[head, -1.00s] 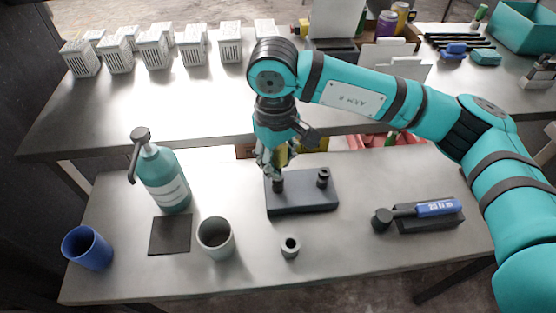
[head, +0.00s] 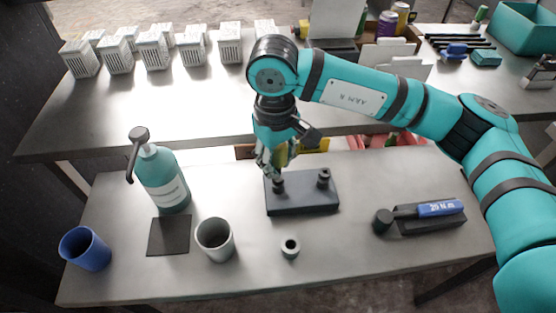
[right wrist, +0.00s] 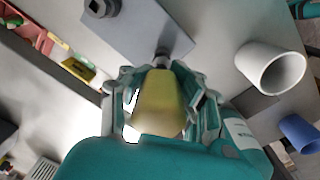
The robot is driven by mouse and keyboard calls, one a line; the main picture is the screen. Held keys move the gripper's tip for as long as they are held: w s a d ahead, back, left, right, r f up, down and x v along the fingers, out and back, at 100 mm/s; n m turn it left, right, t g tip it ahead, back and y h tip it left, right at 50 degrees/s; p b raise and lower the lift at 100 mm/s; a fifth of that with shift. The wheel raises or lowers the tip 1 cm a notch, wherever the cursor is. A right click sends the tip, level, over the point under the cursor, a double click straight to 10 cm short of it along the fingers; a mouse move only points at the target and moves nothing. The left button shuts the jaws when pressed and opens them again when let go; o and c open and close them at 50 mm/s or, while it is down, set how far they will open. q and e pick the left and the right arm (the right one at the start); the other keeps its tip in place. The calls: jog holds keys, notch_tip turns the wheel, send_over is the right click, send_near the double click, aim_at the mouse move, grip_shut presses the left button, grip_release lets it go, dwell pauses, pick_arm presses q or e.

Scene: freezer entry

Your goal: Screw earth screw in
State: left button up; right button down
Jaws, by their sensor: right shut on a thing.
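My right gripper (right wrist: 165,100) is shut on a yellow tapered tool handle (right wrist: 160,100), with its fingers on both sides of it. In the head view the right gripper (head: 272,165) stands over the left post of a dark grey block (head: 305,200). A dark metal tip (right wrist: 161,58) below the handle meets the block in the right wrist view; whether it is tool or post I cannot tell. A second dark post (head: 324,178) stands upright at the block's right side. No separate earth screw can be made out. My left gripper is not in view.
A teal pump bottle (head: 163,182), dark mat (head: 169,236), grey cup (head: 215,240) and blue cup (head: 86,248) stand left on the bench. A blue-handled torque wrench (head: 438,209) rests right.

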pick_arm(q)
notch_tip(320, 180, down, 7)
jog(key=b, duration=0.6)
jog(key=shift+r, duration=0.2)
dwell(6.9)
